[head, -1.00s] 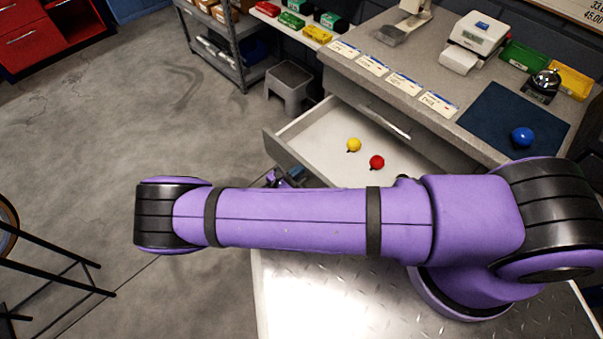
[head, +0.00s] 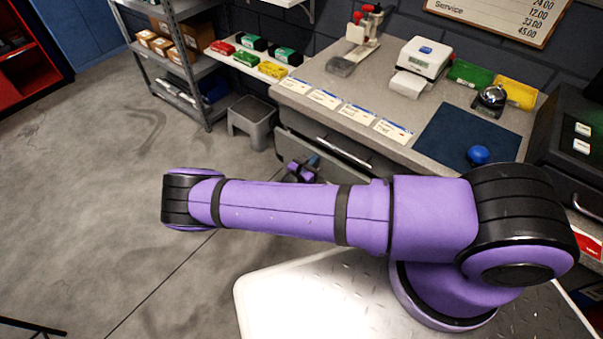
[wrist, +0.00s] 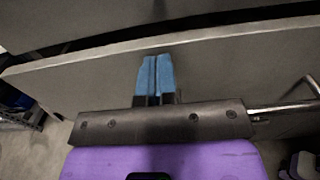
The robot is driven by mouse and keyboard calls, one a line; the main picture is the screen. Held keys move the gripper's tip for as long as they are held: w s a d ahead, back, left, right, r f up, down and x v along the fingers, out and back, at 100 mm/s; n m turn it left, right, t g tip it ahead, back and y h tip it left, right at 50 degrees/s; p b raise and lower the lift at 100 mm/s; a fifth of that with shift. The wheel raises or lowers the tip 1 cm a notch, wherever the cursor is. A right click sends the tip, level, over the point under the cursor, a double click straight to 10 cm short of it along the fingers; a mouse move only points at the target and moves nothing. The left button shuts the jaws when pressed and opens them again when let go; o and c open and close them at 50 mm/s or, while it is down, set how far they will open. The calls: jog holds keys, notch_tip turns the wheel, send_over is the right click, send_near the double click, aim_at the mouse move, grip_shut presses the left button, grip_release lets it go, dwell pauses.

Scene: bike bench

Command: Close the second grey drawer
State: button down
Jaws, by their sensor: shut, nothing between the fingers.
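The second grey drawer (wrist: 85,88) shows in the wrist view as a grey front panel with a lit top edge. A dark gap runs above that edge; I cannot tell whether the drawer is fully in. Its metal handle (wrist: 285,109) is at the right. My gripper (wrist: 155,62) is shut and empty, its blue fingertips at the upper part of the front, touching or very close. In the head view my gripper (head: 313,161) is at the bench front, partly behind my arm. The drawer's inside and the balls are not visible there.
The upper drawer's handle (head: 345,153) is above my gripper in the head view. The bench top (head: 385,98) holds cards, a blue mat (head: 455,138) and a blue ball (head: 478,155). A grey stool (head: 252,120) stands left of the bench. Floor at left is clear.

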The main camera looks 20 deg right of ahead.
aim_at(321, 154)
jog(key=x, duration=0.4)
jog(key=shift+w+d+r, duration=0.1)
jog(key=shift+d+r, duration=0.05)
jog(key=shift+d, duration=0.05)
dwell(0.3)
jog(key=v, duration=1.5)
